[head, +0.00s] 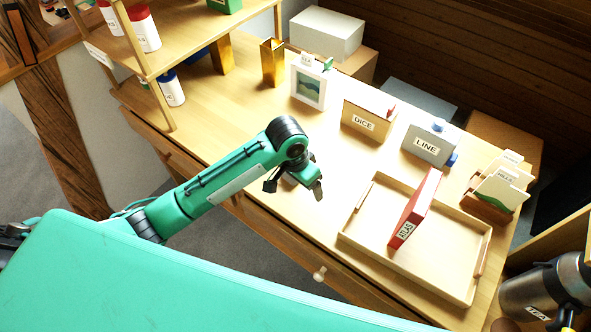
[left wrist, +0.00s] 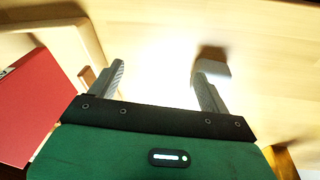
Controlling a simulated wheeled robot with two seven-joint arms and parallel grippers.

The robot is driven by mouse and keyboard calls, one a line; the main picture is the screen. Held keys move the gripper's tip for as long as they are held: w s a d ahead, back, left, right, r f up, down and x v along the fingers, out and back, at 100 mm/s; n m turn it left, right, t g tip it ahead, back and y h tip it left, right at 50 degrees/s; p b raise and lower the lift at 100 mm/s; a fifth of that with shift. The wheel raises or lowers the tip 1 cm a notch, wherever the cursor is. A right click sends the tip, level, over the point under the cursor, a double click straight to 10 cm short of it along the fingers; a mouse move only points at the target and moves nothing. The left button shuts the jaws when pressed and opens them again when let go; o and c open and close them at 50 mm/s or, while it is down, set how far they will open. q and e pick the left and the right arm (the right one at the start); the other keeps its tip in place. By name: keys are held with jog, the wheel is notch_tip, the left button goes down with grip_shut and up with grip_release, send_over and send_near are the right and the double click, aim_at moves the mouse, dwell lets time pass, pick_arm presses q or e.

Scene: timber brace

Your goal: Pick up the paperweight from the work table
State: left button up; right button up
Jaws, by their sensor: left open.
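My left gripper (head: 296,180) is over the front part of the wooden work table (head: 235,130). In the left wrist view its two fingers (left wrist: 160,85) are apart with bright tabletop between them. A small grey block-like thing (left wrist: 213,66) with a dark part stands just beyond the right finger in that view; it may be the paperweight, but I cannot be sure. No clear gap or contact between it and the finger can be made out. In the head view the gripper hides most of the spot below it. My right gripper is not in view.
A wooden tray (head: 350,238) holds a red ATLAS book (head: 416,208), right of the gripper. Behind stand a DICE box (head: 366,122), a LINE box (head: 428,146), a picture frame (head: 308,87) and a file holder (head: 490,200). A shelf (head: 205,38) stands at the left.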

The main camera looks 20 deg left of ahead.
pick_arm(q)
jog(key=w+a+r+g+y, duration=0.1)
jog(key=w+a+r+y, duration=0.1)
jog(key=w+a+r, duration=0.5)
jog(key=shift+n, duration=0.3)
jog(key=f, duration=0.3)
jog(key=w+d+f, duration=0.1)
jog(key=f, duration=0.2)
jog(key=d+f+p, duration=0.1)
jog(key=f, duration=0.2)
jog(key=shift+w, duration=0.15)
notch_tip(320, 180, down, 4)
jog(key=shift+w+d+f+p, duration=0.1)
jog(key=shift+p, duration=0.45)
jog(key=shift+f, duration=0.55)
jog(key=c, duration=1.3)
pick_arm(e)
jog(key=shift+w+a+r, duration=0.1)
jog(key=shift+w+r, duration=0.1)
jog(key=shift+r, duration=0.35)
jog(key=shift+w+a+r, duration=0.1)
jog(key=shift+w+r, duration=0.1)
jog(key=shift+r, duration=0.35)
